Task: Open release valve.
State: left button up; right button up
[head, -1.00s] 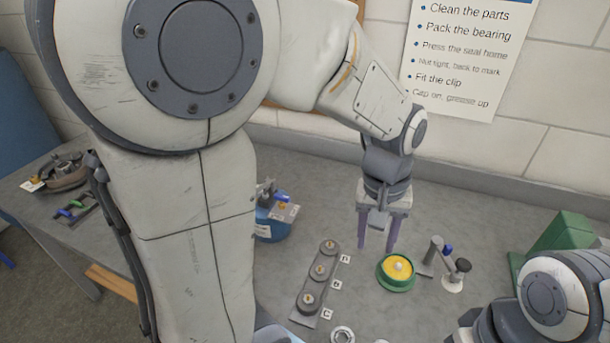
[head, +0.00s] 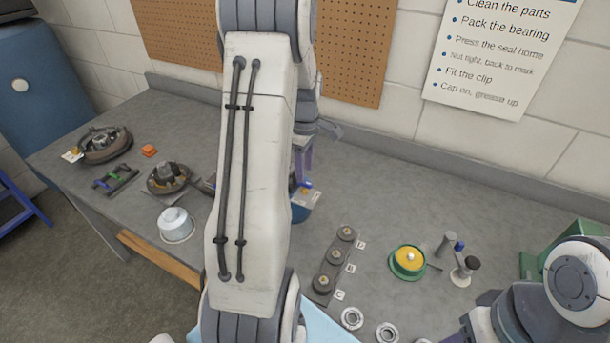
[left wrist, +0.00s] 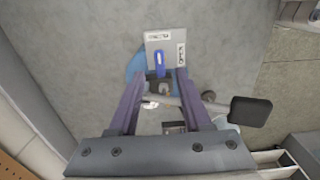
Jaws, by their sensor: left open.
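A blue tank (head: 301,212) stands on the bench, partly hidden behind my left arm. On its top are a small dark fitting, a blue lever and a pale label card (head: 309,195). In the left wrist view the blue lever (left wrist: 160,64) lies in front of the card, between the ends of my two purple fingers. My left gripper (left wrist: 162,73) is open and points down over the tank top; it also shows in the head view (head: 302,165), mostly behind my arm. I cannot tell whether a finger touches the lever.
A plate with several lettered parts (head: 334,258), a green-rimmed yellow dish (head: 408,261) and a small lever stand (head: 463,270) sit right of the tank. Hubs (head: 168,178) and a white canister (head: 175,225) lie left. A wall is behind the bench.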

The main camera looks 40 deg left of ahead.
aim_at(305, 182)
pick_arm(q)
jog(key=shift+f, duration=1.95)
grip_shut()
